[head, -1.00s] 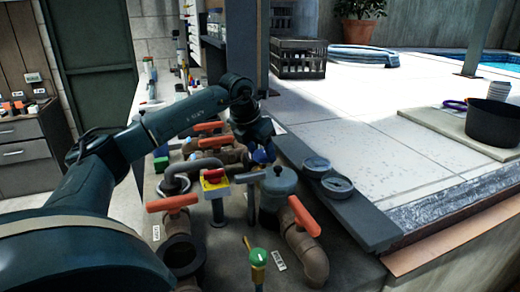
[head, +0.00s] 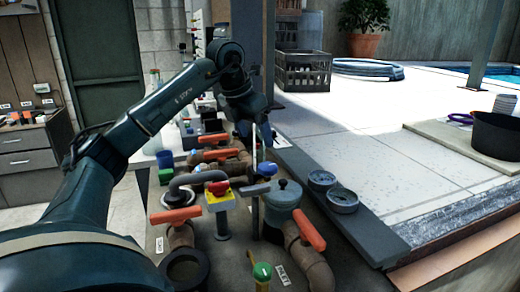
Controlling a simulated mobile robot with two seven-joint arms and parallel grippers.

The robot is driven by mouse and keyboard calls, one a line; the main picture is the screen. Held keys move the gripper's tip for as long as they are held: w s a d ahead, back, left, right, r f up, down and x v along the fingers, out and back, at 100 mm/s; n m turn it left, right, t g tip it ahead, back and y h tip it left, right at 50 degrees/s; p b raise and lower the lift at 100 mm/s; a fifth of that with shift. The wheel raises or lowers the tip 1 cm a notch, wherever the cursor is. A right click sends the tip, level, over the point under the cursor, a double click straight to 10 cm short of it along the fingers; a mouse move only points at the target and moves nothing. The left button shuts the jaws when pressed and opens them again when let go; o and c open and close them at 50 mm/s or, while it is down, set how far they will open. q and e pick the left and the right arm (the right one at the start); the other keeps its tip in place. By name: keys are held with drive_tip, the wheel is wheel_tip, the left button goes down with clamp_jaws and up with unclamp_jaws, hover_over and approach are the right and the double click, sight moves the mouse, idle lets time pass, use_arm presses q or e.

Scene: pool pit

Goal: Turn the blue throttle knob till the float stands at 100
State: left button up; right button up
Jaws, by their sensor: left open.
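The blue throttle knob (head: 267,169) sits on a grey upright fitting behind the grey domed pot, right of the red-and-yellow stop button. My left gripper (head: 257,138) reaches in from the left and points down. It is open and empty, above and a little behind the knob, with a visible gap between them. A thin pale upright strip (head: 254,152) shows just below the gripper; I cannot tell whether it is the float's tube. I cannot make out the float or a reading of 100. My right gripper is not in view.
Brown pipes with orange lever handles (head: 304,230) crowd the bench. A dark post (head: 252,40) rises behind my gripper.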

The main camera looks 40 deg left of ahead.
use_arm(q)
drive_tip(key=v, duration=0.2)
drive_tip(key=shift+s+r, duration=0.1)
drive_tip(key=shift+r, duration=0.2)
idle(0.4)
